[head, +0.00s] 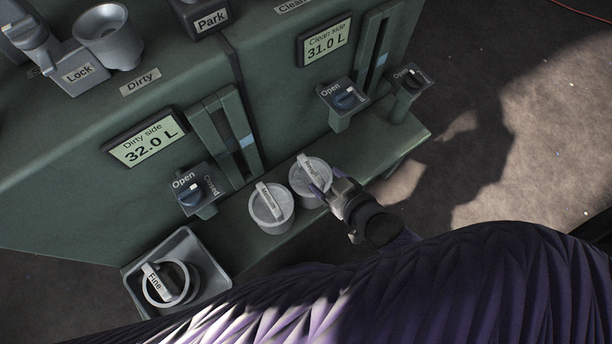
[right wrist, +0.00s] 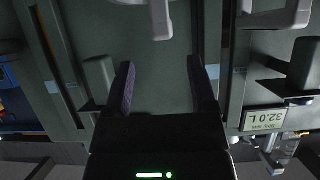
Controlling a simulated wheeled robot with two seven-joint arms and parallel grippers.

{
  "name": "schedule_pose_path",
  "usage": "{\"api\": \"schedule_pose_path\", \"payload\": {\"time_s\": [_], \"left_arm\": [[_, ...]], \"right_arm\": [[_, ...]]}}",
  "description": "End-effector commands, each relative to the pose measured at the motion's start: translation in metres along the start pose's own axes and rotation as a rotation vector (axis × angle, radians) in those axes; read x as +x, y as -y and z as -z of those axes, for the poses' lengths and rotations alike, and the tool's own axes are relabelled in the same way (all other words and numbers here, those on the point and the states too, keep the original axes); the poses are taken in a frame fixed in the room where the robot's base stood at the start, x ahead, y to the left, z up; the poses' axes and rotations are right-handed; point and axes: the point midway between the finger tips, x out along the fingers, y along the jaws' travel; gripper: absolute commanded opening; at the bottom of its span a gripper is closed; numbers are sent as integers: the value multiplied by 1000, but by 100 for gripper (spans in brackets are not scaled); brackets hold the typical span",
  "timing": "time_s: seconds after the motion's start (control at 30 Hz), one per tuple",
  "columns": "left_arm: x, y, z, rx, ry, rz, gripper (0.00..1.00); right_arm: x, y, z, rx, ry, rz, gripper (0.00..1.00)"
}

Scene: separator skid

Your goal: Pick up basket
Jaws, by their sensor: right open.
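Three round light-grey baskets with labelled bar handles show in the head view. The basket marked Fine (head: 168,285) sits in a grey tray (head: 205,262) at lower left. A second basket (head: 272,212) stands on the green ledge (head: 245,238), its label hard to read. A third basket (head: 301,183) stands to its right, label also hard to read. My right gripper (head: 325,184) is at the right side of the third basket and overlaps its edge; contact cannot be told. Its fingers are apart and empty in the right wrist view (right wrist: 163,88). My left gripper is out of view.
The green skid carries Dirty side (head: 146,141) and Clean side (head: 326,41) displays, and several Open/Closed knobs (head: 193,193) jut out above the ledge. A cup-shaped fitting (head: 108,36) and Lock part stand on top. Brown floor (head: 530,150) is free at right.

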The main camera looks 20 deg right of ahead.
Motion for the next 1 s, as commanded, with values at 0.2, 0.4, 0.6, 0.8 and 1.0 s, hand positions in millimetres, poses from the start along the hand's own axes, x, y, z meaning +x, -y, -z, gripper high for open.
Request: {"api": "schedule_pose_path", "payload": {"time_s": [0.2,0.4,0.6,0.8,1.0], "left_arm": [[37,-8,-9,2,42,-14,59],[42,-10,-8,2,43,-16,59],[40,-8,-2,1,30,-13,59],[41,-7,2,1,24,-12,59],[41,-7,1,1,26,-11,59]], "right_arm": [[44,4,-15,3,6,2,73],[60,3,-6,0,3,0,73],[59,3,-4,0,2,0,63],[59,2,-5,0,2,0,20],[59,2,-5,0,3,0,0]]}}
